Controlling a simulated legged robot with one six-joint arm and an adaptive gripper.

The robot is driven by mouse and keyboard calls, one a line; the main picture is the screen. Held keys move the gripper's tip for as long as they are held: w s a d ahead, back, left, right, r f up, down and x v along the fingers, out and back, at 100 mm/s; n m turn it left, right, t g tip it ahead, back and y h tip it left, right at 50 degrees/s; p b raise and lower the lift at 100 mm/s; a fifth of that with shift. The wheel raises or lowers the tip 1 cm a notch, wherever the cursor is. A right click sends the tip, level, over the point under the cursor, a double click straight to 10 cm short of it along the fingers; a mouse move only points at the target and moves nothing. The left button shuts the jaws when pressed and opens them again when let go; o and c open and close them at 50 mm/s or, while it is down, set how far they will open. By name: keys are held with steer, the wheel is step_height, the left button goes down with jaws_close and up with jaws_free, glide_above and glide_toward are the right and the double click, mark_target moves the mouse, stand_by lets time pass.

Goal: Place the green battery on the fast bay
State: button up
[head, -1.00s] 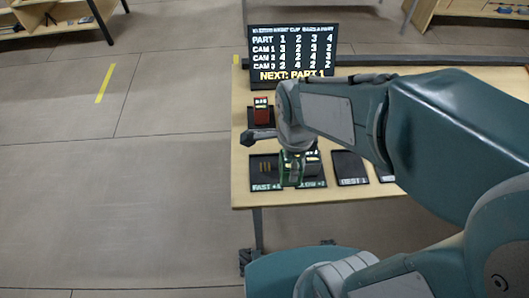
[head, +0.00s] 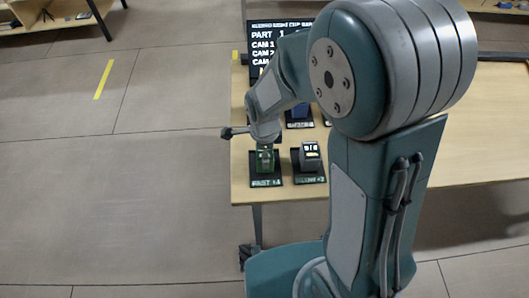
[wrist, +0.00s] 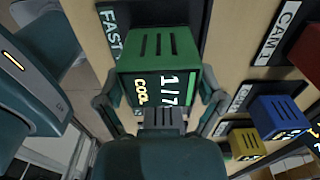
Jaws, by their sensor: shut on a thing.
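The green battery (head: 264,160) is upright at the fast bay (head: 265,183), a dark pad labelled FAST at the table's front left. In the wrist view the green battery (wrist: 160,60) shows slots on top and lit text reading "COOL" and "1/7". My gripper (wrist: 160,112) is shut on it, one finger on each side. The FAST label (wrist: 112,32) lies beside the battery there. In the head view my gripper (head: 265,143) comes down on the battery from above. I cannot tell whether the battery's base touches the pad.
A grey battery (head: 310,155) stands on the slow bay (head: 310,180), just right of the fast bay. A blue battery (head: 299,112) stands behind. A yellow battery (wrist: 246,143) shows in the wrist view. The sign board (head: 262,45) stands at the back, partly hidden by my arm.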

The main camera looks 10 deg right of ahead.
steer(key=shift+f, duration=0.35)
steer(key=shift+f, duration=0.1)
steer(key=o, duration=1)
step_height(320, 180, up, 12)
steer(key=shift+r, duration=0.2)
steer(key=shift+s+d+r+n+t, duration=0.95)
steer(key=shift+s+d+r+n, duration=1.05)
steer(key=shift+n, duration=1.05)
steer(key=shift+s+d+r+n+t, duration=0.9)
steer(key=shift+s+d+r+n, duration=1.05)
steer(key=shift+n, duration=1.15)
steer(key=shift+s+d+r+n+t, duration=0.95)
steer(key=shift+s+d+r+n, duration=0.65)
steer(key=shift+s+n, duration=1.1)
